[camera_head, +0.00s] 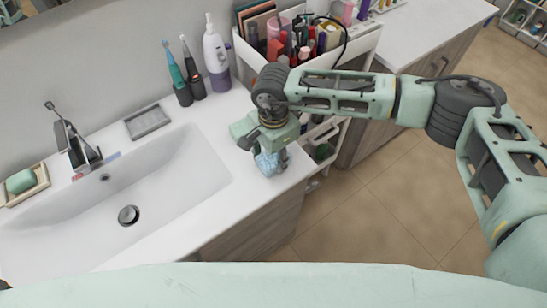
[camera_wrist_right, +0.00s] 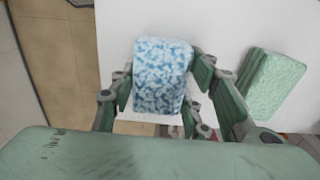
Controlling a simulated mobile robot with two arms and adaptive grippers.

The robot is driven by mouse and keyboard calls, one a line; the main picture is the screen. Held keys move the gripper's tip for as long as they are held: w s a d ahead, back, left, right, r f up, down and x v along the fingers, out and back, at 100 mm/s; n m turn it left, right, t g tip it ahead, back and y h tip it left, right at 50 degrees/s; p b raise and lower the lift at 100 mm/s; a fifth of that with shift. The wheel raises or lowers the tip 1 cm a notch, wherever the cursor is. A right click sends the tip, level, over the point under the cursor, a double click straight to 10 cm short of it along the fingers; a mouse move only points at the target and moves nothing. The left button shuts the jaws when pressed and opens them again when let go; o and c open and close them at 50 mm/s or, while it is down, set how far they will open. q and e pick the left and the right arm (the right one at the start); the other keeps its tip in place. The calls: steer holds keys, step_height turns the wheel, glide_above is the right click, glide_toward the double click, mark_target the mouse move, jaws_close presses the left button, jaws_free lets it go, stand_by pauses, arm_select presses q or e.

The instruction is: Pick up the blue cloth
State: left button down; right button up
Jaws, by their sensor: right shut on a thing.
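The blue cloth (camera_wrist_right: 162,75), a folded block with a blue and white speckle, sits between the two fingers of my right gripper (camera_wrist_right: 163,88) in the right wrist view. The fingers are shut on its sides. In the head view the cloth (camera_head: 268,164) shows just below my right gripper (camera_head: 272,148), over the right end of the white sink counter. I cannot tell whether its underside touches the counter. My left gripper is not in view.
A green folded cloth (camera_wrist_right: 272,84) lies beside the blue one on the counter (camera_head: 228,113). The sink basin (camera_head: 175,175) is to the left. Toothbrushes (camera_head: 178,75) and a white-purple device (camera_head: 216,55) stand behind. A full white cart (camera_head: 361,45) stands behind my right arm.

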mark_target(274, 156)
steer(key=c, duration=0.3)
steer(key=shift+r, duration=0.1)
steer(key=shift+r+b, duration=0.45)
steer(key=shift+r, duration=0.1)
step_height(274, 156, up, 3)
steer(key=shift+d+f+b, duration=0.1)
steer(key=shift+b, duration=0.85)
steer(key=s+d+r+b, duration=0.3)
steer(key=s+d+r, duration=0.3)
steer(key=d, duration=0.3)
steer(key=shift+s+d+r+b, duration=0.15)
steer(key=shift+s+r+b, duration=0.15)
steer(key=shift+s+r, duration=0.15)
